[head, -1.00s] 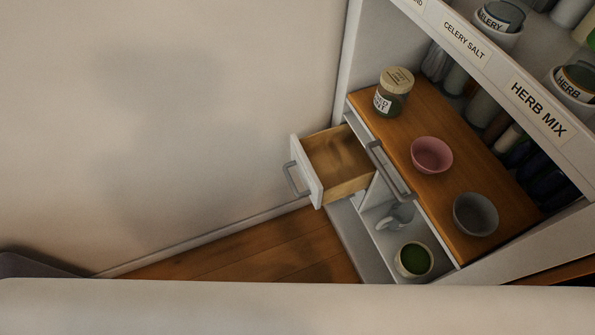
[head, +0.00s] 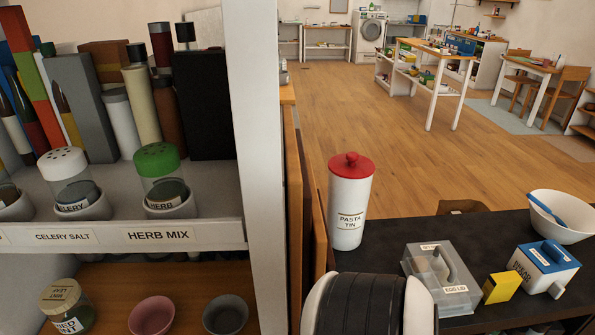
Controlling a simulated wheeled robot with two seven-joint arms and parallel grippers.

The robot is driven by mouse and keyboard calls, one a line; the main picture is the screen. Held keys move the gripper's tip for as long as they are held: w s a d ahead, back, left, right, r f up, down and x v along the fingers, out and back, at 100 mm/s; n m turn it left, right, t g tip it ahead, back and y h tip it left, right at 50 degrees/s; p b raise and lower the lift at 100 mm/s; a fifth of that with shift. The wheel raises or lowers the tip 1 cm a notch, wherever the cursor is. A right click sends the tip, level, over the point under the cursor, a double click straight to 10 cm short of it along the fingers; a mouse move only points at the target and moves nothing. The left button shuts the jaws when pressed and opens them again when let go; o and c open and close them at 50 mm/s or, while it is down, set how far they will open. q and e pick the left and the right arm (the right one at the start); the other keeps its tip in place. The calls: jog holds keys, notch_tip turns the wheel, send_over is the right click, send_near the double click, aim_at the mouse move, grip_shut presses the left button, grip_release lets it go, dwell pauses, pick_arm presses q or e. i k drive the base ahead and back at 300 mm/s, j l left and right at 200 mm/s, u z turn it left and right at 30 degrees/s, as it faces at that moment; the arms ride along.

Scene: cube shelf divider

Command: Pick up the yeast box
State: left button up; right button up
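No box with a readable yeast label shows in the head view. A small yellow box (head: 501,288) stands on the dark counter at the lower right, just right of a clear lidded container labelled EGG LID. Its front is partly dark, and I cannot read any name on it. Neither of my grippers is in view.
The dark counter (head: 420,238) also holds a white pasta tin with red lid (head: 349,205), the clear container (head: 437,275), a blue-lidded white box (head: 544,270) and a white bowl (head: 561,216). A shelf upright (head: 256,150) divides it from the jar shelves. Open floor lies beyond.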

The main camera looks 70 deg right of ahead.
aim_at(498, 288)
jog(key=z, duration=3.65)
